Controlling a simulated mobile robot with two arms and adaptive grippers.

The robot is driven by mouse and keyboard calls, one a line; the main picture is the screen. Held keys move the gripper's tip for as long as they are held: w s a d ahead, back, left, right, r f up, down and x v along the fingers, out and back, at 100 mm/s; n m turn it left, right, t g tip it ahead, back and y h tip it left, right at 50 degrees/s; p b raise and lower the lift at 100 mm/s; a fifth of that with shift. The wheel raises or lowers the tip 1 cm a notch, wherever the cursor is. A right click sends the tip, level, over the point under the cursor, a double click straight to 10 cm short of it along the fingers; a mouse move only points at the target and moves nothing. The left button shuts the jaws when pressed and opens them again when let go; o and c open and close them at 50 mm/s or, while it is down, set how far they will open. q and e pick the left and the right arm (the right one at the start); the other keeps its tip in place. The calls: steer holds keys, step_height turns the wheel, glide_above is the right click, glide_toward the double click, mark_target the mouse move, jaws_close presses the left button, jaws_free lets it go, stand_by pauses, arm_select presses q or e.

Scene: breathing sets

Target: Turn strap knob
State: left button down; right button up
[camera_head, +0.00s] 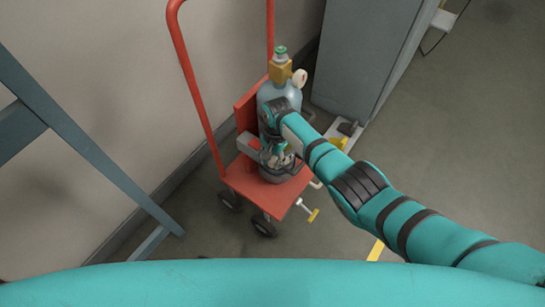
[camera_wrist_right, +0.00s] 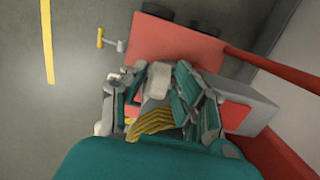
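A grey-blue gas cylinder (camera_head: 274,92) with a brass valve (camera_head: 281,71) and green top stands on a red cart (camera_head: 262,187). My right gripper (camera_head: 279,158) is at the lower part of the cylinder, in front of it. In the right wrist view, the gripper (camera_wrist_right: 161,76) has its fingers angled inward on both sides of a pale grey block (camera_wrist_right: 158,82), which looks like the strap knob. Whether both fingertips touch it is unclear. Yellow stripes (camera_wrist_right: 152,123) lie just below it. The strap is mostly hidden by the gripper. My left gripper is not in view.
The cart's tall red handle (camera_head: 188,75) rises beside the wall. A grey cabinet (camera_head: 362,55) stands behind right. A blue-grey frame (camera_head: 85,145) is at left.

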mark_target(275, 157)
step_height(275, 157, up, 12)
steer(key=w, duration=0.1)
steer(key=shift+d, duration=0.35)
